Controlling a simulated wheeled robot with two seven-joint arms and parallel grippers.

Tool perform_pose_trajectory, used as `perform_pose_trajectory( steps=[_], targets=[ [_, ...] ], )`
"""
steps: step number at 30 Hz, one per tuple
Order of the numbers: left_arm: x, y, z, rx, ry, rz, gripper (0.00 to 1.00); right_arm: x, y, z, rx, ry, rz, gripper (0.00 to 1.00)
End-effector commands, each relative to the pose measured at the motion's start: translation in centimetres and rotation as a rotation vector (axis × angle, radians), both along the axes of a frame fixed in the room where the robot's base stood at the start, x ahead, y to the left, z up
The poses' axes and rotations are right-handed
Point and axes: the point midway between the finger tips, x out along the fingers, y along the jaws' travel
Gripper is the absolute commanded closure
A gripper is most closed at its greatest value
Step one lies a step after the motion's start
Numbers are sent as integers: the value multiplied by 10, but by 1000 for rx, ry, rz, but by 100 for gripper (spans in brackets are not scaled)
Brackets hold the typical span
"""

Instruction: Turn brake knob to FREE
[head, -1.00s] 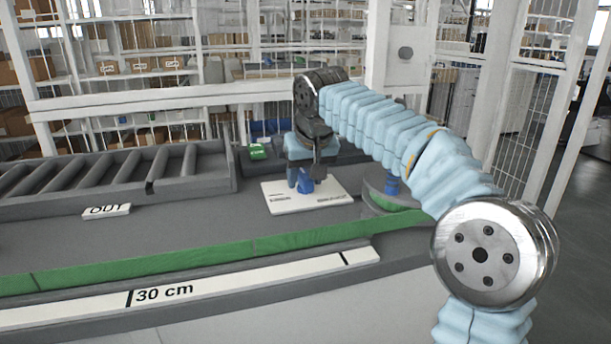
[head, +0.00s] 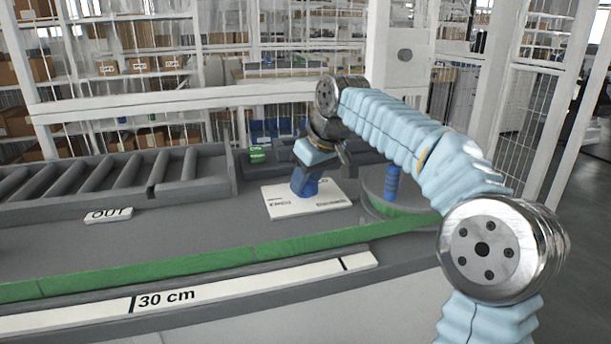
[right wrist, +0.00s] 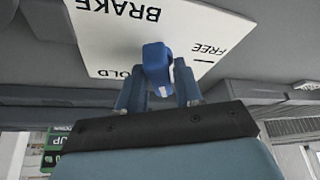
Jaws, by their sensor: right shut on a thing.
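The brake knob is bright blue (right wrist: 157,62) and stands on a white plate (head: 335,202). In the right wrist view the plate (right wrist: 105,45) reads BRAKE, with FREE and a short black line on the right and a partly covered HOLD at the lower left. My right gripper (right wrist: 160,88) is shut on the knob, with one finger on each side of it. A white mark shows on the knob's near end. In the head view my right gripper (head: 304,180) is tilted over the plate, and it partly hides the knob. My left gripper is not in view.
Green buttons (head: 257,153) sit behind the plate; one reads UP in the right wrist view (right wrist: 51,140). A blue post (head: 391,183) stands on a round base to the right. A roller tray (head: 110,185) lies left. The grey deck before the plate is clear.

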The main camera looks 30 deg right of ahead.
Motion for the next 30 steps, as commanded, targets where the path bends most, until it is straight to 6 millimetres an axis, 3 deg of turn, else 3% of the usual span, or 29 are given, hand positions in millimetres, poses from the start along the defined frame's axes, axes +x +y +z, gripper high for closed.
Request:
perform_pose_trajectory(
  steps=[4, 13, 24, 30],
  targets=[
    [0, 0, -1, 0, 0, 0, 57, 0, 2, 0, 3, -1, 102, 82],
    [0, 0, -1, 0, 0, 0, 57, 0, 4, -1, 5, 1, 135, 82],
    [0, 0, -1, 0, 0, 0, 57, 1, 5, -2, 8, 2, 638, 81],
    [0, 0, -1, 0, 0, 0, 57, -1, 6, -1, 8, 2, 677, 79]
  ],
)
